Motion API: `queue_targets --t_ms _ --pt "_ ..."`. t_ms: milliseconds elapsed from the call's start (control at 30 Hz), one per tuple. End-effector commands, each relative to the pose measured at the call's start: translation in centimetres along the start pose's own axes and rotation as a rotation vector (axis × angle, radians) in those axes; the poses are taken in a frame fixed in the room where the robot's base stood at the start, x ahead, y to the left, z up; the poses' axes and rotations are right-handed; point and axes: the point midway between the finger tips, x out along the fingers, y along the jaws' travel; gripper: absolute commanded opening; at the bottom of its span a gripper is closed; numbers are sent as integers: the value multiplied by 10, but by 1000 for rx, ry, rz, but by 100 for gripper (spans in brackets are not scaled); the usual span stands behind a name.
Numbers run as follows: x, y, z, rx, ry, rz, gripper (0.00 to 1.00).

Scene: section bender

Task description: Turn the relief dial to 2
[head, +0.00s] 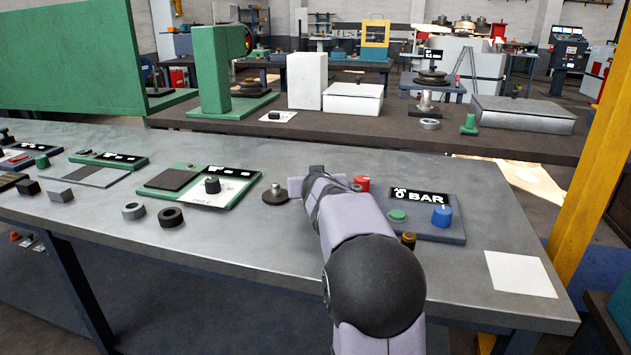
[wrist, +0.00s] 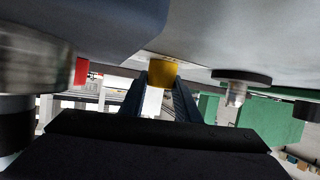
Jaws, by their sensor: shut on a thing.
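The control panel (head: 440,232) lies on the bench at the right in the head view, with a BAR display, a green button (head: 398,216), a blue knob (head: 441,216) and a red part (head: 361,184). An amber knob (head: 408,240) shows near its front edge. In the wrist view my gripper (wrist: 162,80) is shut on a yellow knob (wrist: 163,70), one finger on each side. I see no dial marks or number, so the relief dial's setting cannot be read.
A dark disc on a post (wrist: 241,78) stands close to my gripper; in the head view a dark round piece (head: 275,195) lies left of my arm. A white sheet (head: 520,274) lies at the right.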

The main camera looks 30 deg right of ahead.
Motion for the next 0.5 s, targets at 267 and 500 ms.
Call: queue_targets --t_ms 267,500 --pt "0 0 1 -1 -1 0 7" --pt "0 0 1 -1 -1 1 48"
